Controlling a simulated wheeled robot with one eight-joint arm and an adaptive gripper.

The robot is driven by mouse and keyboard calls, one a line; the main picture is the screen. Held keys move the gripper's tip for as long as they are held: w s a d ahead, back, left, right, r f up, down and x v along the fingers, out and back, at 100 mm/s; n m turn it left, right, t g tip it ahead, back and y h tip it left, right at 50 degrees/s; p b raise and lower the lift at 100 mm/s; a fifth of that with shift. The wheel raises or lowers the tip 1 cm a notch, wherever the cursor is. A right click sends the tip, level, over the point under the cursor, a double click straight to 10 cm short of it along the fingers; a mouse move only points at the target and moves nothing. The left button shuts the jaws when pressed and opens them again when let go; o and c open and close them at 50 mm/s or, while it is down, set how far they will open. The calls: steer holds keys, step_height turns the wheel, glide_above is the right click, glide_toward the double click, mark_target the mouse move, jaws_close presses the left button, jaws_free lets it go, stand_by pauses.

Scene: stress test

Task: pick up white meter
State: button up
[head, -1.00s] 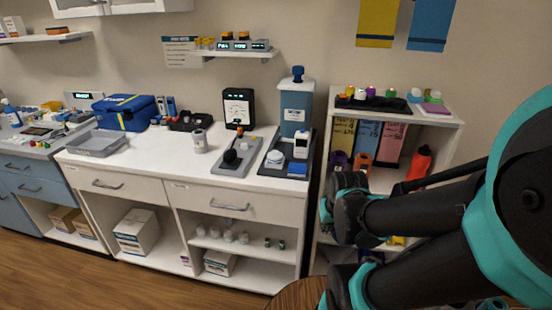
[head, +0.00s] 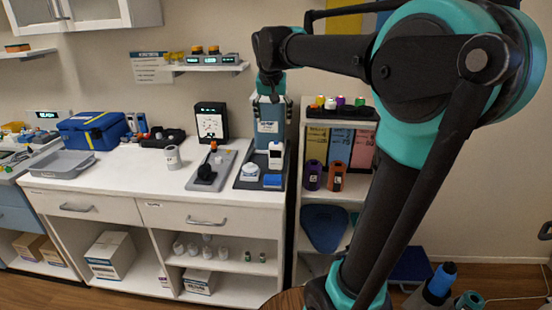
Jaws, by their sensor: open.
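Two small white devices could be the white meter, and I cannot tell which. One is a small upright white device (head: 275,155) with a blue-marked front, standing on a dark tray (head: 246,182) at the counter's right end. The other is a rounded white device (head: 173,158) with a grey face, standing alone on the counter left of the grey tray. My gripper (head: 270,98) is open and points down, in front of or above the top of a blue-grey container. It is above both devices and apart from them. Its fingertips are small and partly unclear.
The blue-grey container (head: 269,128) stands behind the dark tray. A grey tray (head: 222,157) holds a black round object. A black box with a white dial (head: 211,122) stands behind. The counter front (head: 120,175) is clear. A shelf (head: 196,68) hangs above.

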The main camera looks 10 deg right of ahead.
mark_target(276, 145)
steer(key=x, duration=1.1)
steer(key=shift+w+f, duration=0.1)
steer(key=shift+w, duration=0.2)
steer(key=shift+x, duration=2.85)
steer(key=shift+s+d, duration=0.1)
steer(key=shift+s, duration=0.05)
steer(key=shift+c, duration=0.2)
steer(key=c, duration=1.3)
